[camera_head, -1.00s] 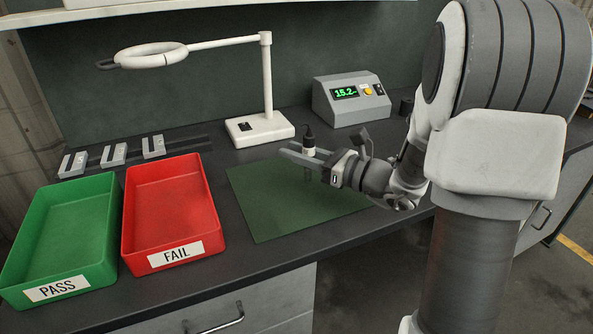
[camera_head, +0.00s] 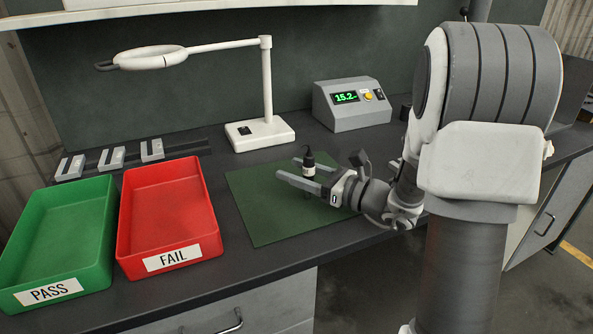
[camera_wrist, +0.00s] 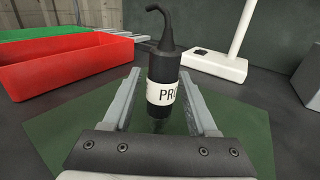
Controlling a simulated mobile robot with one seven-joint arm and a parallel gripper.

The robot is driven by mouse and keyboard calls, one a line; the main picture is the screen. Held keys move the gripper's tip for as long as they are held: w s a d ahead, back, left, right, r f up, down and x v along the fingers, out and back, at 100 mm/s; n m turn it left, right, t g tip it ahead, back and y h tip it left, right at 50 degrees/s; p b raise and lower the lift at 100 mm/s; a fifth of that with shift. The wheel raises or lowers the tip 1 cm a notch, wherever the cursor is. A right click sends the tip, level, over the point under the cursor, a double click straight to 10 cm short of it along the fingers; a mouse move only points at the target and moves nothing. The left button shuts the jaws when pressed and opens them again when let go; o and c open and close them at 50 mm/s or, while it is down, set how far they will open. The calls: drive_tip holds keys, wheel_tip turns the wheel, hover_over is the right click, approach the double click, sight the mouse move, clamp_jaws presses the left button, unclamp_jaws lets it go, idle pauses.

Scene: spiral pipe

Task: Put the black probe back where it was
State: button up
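The black probe (camera_head: 309,163) has a white label band and a bent cable stub on top. It is upright over the green mat (camera_head: 262,222); I cannot tell for certain whether its base touches the mat. In the wrist view the probe (camera_wrist: 163,75) is between the two fingers, with a visible gap on each side. My gripper (camera_head: 289,168) is open, low over the mat, reaching in from the right. The lower end of the probe is partly hidden by the near finger in the head view.
A meter reading 15.2 (camera_head: 350,104) stands behind the mat on the right. A white ring lamp (camera_head: 262,133) stands at the back. The red FAIL tray (camera_head: 171,262) and green PASS tray (camera_head: 52,291) are left. Grey slotted blocks (camera_head: 111,158) lie behind them.

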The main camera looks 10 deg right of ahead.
drive_tip(key=shift+r, duration=0.1)
drive_tip(key=shift+s+d+r+p, duration=0.15)
drive_tip(key=shift+d+p, duration=0.05)
drive_tip(key=shift+p, duration=0.1)
drive_tip(key=p+v, duration=0.2)
drive_tip(key=v, duration=0.9)
drive_tip(key=shift+s+d, duration=0.15)
drive_tip(key=shift+s, duration=0.05)
